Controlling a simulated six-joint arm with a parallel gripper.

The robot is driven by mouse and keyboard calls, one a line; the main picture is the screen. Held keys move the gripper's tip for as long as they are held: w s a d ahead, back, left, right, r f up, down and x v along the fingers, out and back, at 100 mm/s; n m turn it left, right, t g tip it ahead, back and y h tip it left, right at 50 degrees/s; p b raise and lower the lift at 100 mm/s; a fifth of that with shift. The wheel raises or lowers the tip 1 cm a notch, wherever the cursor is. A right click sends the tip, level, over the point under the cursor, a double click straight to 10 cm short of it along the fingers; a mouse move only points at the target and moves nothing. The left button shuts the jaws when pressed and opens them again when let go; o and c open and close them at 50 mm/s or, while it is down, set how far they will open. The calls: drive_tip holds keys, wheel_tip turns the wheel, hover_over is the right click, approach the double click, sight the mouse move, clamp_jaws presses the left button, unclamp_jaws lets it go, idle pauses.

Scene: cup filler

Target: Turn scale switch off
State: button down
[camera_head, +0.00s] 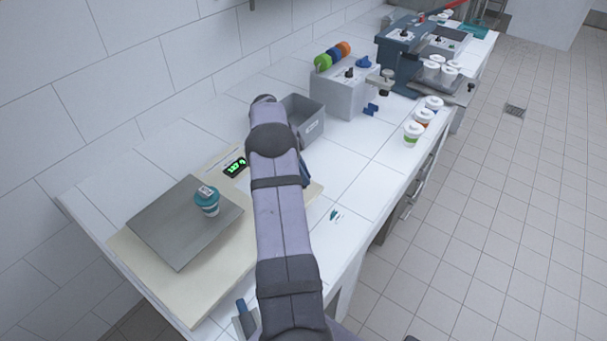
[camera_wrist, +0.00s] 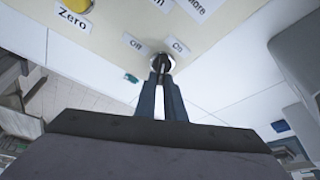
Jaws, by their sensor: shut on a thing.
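The scale (camera_head: 195,290) is a cream base with a grey metal plate and a lit green display (camera_head: 236,168). In the wrist view its switch (camera_wrist: 161,61) is a small dark, round fitting between the "Off" label (camera_wrist: 133,42) on the left and the "On" label (camera_wrist: 178,46) on the right. My gripper (camera_wrist: 160,74) has its blue fingers closed together at the switch, shut on it. The fingers hide most of the lever, so I cannot tell which way it leans. In the head view my arm hides the switch and most of the gripper.
A grey bin (camera_head: 306,122) sits behind my arm. A yellow button (camera_wrist: 77,5) marked "Zero" is near the switch. Small teal pieces (camera_head: 335,214) lie on the counter to the right.

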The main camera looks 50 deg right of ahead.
drive_tip(key=shift+f+n+b, duration=0.1)
drive_tip(key=shift+n+b, duration=0.3)
drive_tip(key=shift+b, duration=0.15)
drive_tip(key=shift+f+n+h+b, duration=0.1)
drive_tip(key=shift+n+h+b, duration=0.2)
drive_tip(key=shift+n+b, duration=0.3)
drive_tip(key=n+t+b, duration=0.1)
drive_tip(key=n+b, duration=0.2)
drive_tip(key=b, duration=0.1)
drive_tip(key=shift+w+d+h, duration=0.1)
drive_tip(key=shift+h, duration=0.3)
drive_tip(key=n+t+b, duration=0.1)
drive_tip(key=n+b, duration=0.2)
drive_tip(key=shift+n+t+h, duration=0.3)
drive_tip(key=shift+h, duration=0.1)
drive_tip(key=shift+w+r+n+t+b, duration=0.15)
drive_tip(key=shift+n+t+b, duration=0.15)
drive_tip(key=shift+n, duration=0.55)
drive_tip(key=shift+w+r+n+t+b, duration=0.1)
drive_tip(key=shift+n+t+b, duration=0.2)
drive_tip(key=shift+n, duration=0.55)
drive_tip(key=c, duration=1.8)
unclamp_jaws()
drive_tip(key=shift+c, duration=0.2)
drive_tip(key=shift+s, duration=0.1)
